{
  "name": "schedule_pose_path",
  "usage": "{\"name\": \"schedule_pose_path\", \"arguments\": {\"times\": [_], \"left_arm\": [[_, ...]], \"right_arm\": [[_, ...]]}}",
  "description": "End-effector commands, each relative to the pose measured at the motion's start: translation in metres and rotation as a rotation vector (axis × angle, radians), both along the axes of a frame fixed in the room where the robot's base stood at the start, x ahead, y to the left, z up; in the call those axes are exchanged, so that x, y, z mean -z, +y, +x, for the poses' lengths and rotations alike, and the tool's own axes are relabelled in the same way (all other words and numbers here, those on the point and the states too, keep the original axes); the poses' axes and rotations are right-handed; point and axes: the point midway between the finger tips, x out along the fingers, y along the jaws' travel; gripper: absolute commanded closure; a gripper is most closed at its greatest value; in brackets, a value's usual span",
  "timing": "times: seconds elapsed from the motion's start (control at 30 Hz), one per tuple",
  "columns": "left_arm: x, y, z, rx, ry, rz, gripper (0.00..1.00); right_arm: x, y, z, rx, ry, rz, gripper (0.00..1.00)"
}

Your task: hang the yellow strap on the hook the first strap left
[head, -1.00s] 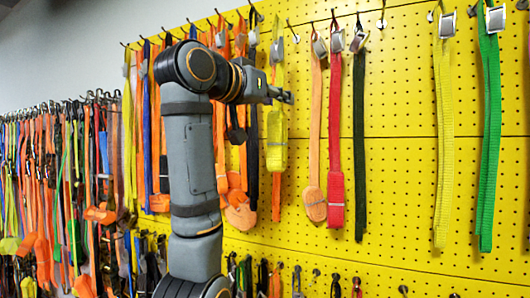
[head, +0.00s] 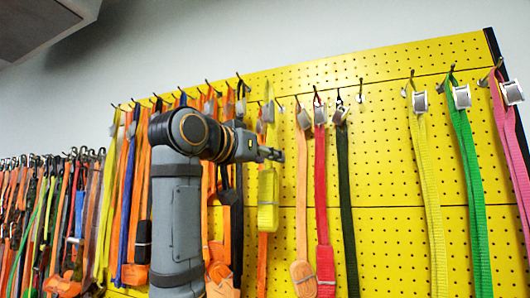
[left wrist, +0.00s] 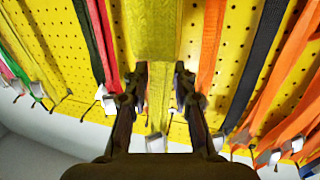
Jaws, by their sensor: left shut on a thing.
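The yellow strap (head: 268,188) hangs in front of the yellow pegboard, with its grey buckle (head: 267,112) at the top and a folded bundle low down. My left gripper (head: 279,155) is shut on it below the buckle. In the left wrist view the yellow strap (left wrist: 168,30) passes between the two fingers (left wrist: 158,88), its buckle at the bottom of the picture. A bare hook (head: 279,104) shows just right of the buckle, and another bare hook (head: 361,90) right of the black strap. Whether the buckle touches a hook cannot be told. My right gripper is not in view.
Orange (head: 303,190), red (head: 322,190) and black (head: 345,190) straps hang close to the right. Another yellow strap (head: 428,190), a green (head: 467,170) and a pink one (head: 508,140) hang farther right. Many straps crowd the left, partly behind my arm.

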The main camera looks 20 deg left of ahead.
Motion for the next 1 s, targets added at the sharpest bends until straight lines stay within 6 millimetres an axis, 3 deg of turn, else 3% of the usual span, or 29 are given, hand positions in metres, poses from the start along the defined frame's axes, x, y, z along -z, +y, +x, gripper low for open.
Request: {"name": "schedule_pose_path", "arguments": {"times": [0.33,0.67,1.0], "left_arm": [[0.001,-0.001,0.025,0.0,0.0,-0.001,1.0],[0.003,-0.002,0.048,0.0,0.0,-0.001,1.0],[0.016,-0.002,0.059,0.0,-0.001,0.0,1.0]], "right_arm": [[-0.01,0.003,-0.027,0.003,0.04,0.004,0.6],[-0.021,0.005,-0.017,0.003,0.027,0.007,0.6],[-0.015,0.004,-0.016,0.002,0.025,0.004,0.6]]}}
